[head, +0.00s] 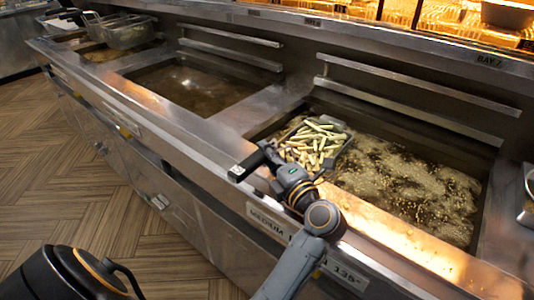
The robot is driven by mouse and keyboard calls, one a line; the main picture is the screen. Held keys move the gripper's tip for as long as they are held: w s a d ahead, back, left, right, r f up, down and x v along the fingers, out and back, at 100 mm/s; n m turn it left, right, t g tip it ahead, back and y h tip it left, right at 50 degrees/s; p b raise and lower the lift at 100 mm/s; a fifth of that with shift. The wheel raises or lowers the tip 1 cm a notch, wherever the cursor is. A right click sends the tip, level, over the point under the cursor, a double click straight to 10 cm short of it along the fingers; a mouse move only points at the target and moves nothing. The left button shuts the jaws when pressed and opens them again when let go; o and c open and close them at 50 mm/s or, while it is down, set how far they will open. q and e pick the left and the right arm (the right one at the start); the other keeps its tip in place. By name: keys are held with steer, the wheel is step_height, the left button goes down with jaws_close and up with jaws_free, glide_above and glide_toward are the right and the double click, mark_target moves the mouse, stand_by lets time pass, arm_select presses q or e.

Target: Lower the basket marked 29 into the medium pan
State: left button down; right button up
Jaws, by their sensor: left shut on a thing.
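A wire basket full of pale fries (346,148) is at the left end of the medium pan (480,200), whose oil bubbles strongly. The front label (268,220) begins "MEDIUM"; part of it is hidden by my arm. My left gripper (272,158) is shut on the basket's handle (238,173), above the pan's front rim. The fries show above the oil around them; I cannot tell how deep the basket's bottom sits. No number is readable on the basket. My right gripper is not in view.
A calmer oil pan (190,85) lies to the left, with another basket (128,35) at the far left end. Rails (410,90) run along the back wall behind the pans. A metal container (528,195) stands at the right edge. The wooden floor (90,190) in front is clear.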

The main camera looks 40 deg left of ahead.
arm_select(q)
steer(key=shift+r, duration=0.1)
steer(key=c, duration=1.1)
jaws_free()
